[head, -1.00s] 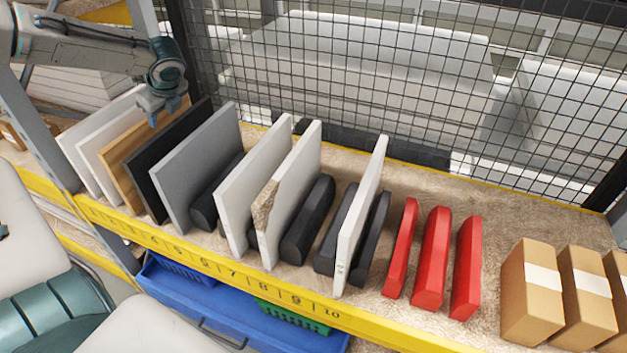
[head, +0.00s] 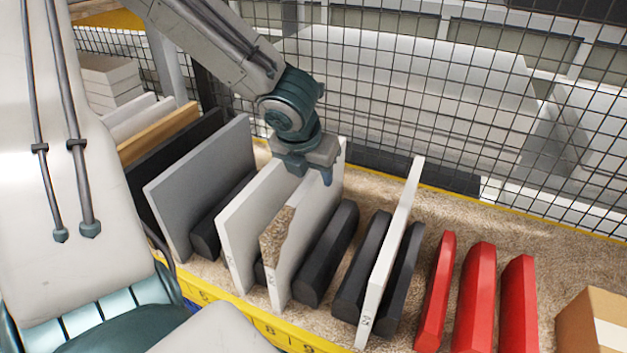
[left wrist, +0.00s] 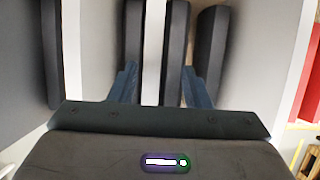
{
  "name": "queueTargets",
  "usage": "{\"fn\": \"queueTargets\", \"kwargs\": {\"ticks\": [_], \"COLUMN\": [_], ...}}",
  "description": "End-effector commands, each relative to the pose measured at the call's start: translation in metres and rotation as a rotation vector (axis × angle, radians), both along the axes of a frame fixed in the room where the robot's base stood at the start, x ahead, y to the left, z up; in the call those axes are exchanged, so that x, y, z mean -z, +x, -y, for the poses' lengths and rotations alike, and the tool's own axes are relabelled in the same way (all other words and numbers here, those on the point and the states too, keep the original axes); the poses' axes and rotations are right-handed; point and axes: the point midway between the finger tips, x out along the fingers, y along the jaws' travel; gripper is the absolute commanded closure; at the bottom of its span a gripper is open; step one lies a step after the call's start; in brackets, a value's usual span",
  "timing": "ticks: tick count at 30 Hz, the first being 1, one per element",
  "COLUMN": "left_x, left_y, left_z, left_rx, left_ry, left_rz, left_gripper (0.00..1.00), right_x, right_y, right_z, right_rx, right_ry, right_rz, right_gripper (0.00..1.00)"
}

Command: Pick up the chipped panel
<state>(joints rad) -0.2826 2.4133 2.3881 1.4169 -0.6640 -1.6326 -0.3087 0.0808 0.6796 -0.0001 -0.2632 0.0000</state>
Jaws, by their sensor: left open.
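The chipped panel (head: 310,235) is a white upright board with a rough brown broken patch at its near upper corner, standing in the rack among other boards. My left gripper (head: 309,176) is open and above the far part of its top edge, pointing down. In the left wrist view the panel's white top edge (left wrist: 154,45) runs between the two open fingers (left wrist: 159,88), with space on both sides. Whether the fingertips reach below the top edge cannot be told. My right gripper is not in view.
A plain white panel (head: 235,228) stands close to the left, a grey panel (head: 205,185) beyond it. Black blocks (head: 327,255) stand to the right, then another white panel (head: 390,255) and red blocks (head: 476,295). A wire mesh (head: 450,120) closes the back.

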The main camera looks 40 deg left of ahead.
Motion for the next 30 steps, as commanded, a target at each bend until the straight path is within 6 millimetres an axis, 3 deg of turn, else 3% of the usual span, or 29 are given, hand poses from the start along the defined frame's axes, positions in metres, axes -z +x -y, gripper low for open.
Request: {"fn": "queueTargets", "kwargs": {"ticks": [8,15,25,30], "left_x": [0.028,0.056,0.06,0.06], "left_y": [0.004,0.012,0.014,0.014], "left_z": [-0.006,-0.012,-0.013,-0.013], "left_rx": [-0.002,-0.001,-0.002,-0.001], "left_ry": [-0.003,0.0,-0.002,-0.002], "left_rz": [-0.002,-0.001,0.001,0.001], "left_gripper": [0.56,0.56,0.56,0.9], "right_x": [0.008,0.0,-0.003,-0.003], "right_y": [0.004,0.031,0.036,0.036], "right_z": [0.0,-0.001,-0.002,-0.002], "right_rx": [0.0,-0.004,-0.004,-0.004], "right_ry": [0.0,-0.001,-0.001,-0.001], "right_rz": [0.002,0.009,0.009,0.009], "right_gripper": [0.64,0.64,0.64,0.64]}}
